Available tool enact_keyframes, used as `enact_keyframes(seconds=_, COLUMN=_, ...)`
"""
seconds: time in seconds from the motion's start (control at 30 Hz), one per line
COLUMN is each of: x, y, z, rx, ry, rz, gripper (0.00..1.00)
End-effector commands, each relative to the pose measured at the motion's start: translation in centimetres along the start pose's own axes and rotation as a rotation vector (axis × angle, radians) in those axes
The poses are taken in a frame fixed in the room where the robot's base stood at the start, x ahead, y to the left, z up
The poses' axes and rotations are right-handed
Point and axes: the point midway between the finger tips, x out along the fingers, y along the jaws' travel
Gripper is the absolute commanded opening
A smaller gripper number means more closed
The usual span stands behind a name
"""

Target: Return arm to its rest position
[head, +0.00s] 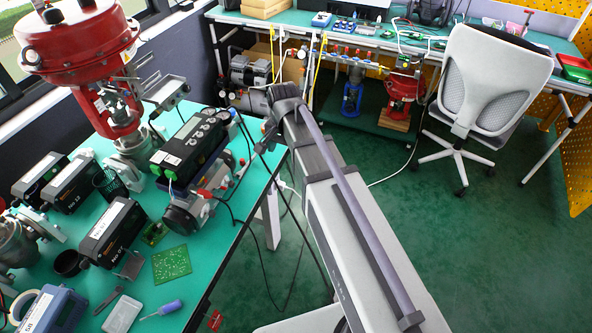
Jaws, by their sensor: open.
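My arm, a long pale grey link with a purple-grey tube along it, reaches from the bottom right up to the middle of the head view. Dark joint parts show at its far end, beside the right edge of the teal bench (225,262). I cannot make out the jaws of my gripper there. The red valve actuator (75,45) stands on the bench at the upper left. A black device with round fittings (190,145) sits to the right of and below it, apart from my arm.
Several black boxes (112,232), a green circuit board (172,264) and a screwdriver (163,310) lie on the bench. A grey office chair (492,80) stands at right. A second workbench (300,22) runs along the back. The green floor (480,250) at right is clear.

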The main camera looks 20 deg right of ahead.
Motion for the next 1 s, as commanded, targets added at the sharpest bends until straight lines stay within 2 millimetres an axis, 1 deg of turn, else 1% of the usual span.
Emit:
enact_keyframes(seconds=0.03, x=0.0, y=3.8, z=4.2, rx=-0.189, ry=0.000, rz=0.000, gripper=0.77)
enact_keyframes(seconds=0.1, x=0.0, y=6.6, z=7.3, rx=-0.438, ry=0.001, rz=0.000, gripper=0.77)
enact_keyframes(seconds=0.2, x=0.0, y=8.7, z=9.7, rx=-0.656, ry=0.001, rz=0.000, gripper=0.77)
enact_keyframes(seconds=0.27, x=0.0, y=9.1, z=10.1, rx=-0.716, ry=0.001, rz=0.000, gripper=0.77)
enact_keyframes(seconds=0.33, x=0.0, y=9.0, z=10.1, rx=-0.736, ry=0.001, rz=0.000, gripper=0.77)
enact_keyframes(seconds=1.0, x=0.0, y=8.9, z=9.9, rx=-0.731, ry=0.000, rz=0.000, gripper=0.77)
